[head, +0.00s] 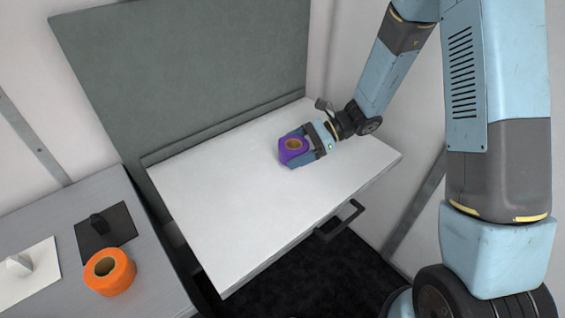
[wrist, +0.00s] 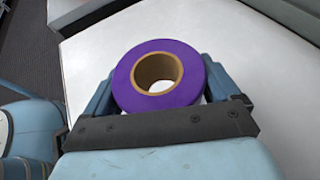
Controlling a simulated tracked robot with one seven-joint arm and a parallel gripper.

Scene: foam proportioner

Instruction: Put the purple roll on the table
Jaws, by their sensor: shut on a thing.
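The purple roll (head: 287,155) has a brown cardboard core and is between the fingers of my gripper (head: 301,150). It also shows in the wrist view (wrist: 188,92), hole facing up, with a blue finger on each side. My gripper (wrist: 165,92) is shut on it. The white table (head: 210,205) lies under the roll, toward its right part. I cannot tell whether the roll's underside touches the table top.
A grey side bench (head: 65,205) at the left bears an orange roll (head: 109,271), a black plate (head: 106,232) with a knob and a white plate (head: 28,280). A black handle (head: 340,220) sticks out from the table's front edge. A grey panel (head: 190,70) stands behind. The table's left half is clear.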

